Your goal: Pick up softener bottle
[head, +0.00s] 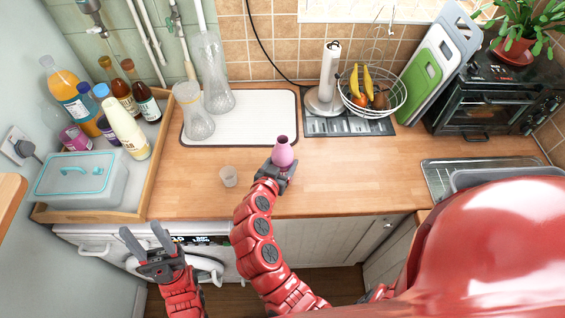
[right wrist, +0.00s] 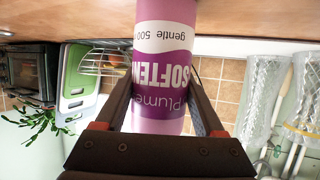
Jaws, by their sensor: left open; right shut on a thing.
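The softener bottle (head: 283,153), pink with a narrow neck, is near the middle of the counter in the head view. In the right wrist view the bottle (right wrist: 163,62) shows a white and purple label reading "SOFTEN", upside down. My right gripper (head: 277,168) has a finger on each side of the bottle and is shut on it. The bottle's base is hidden, so I cannot tell whether it touches the counter. My left gripper (head: 148,240) is open and empty, low in front of the counter edge, well left of the bottle.
A small clear cup (head: 229,176) stands left of the bottle. Two glass vessels stand on a white mat (head: 258,118) behind. A wooden tray (head: 150,185) with several bottles is at left. A wire fruit basket (head: 372,110) and a sink (head: 455,170) are at right.

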